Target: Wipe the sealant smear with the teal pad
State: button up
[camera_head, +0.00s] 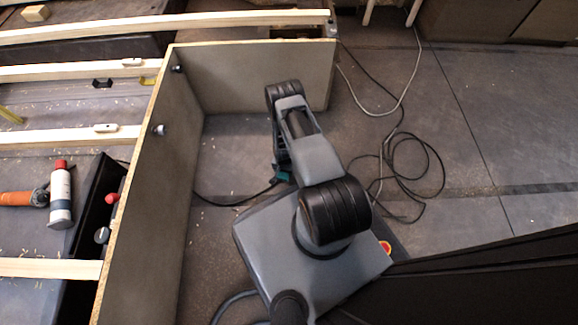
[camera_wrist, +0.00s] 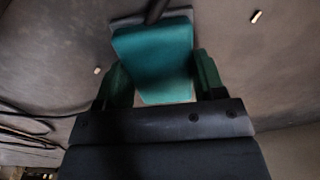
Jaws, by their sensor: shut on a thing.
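The teal pad (camera_wrist: 155,60) is between the two green fingers of my gripper (camera_wrist: 160,82) in the wrist view. My gripper is shut on it, and a dark bar or cable shows just beyond the pad's far edge. In the head view my arm hides most of the gripper; a small bit of teal (camera_head: 283,176) shows beside the arm, low near the floor. I cannot make out the sealant smear in either view.
A plywood panel box (camera_head: 150,165) stands left of my arm, with a back panel (camera_head: 262,75) behind it. Cables (camera_head: 405,165) lie coiled on the floor to the right. A white bottle (camera_head: 60,198) and an orange tool (camera_head: 22,198) lie at far left. The floor at right is mostly clear.

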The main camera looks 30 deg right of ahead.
jog(key=shift+s+a+r, duration=0.2)
jog(key=shift+s+r, duration=0.1)
jog(key=shift+r+p, duration=2.75)
jog(key=shift+r, duration=1)
jog(key=shift+w, duration=0.1)
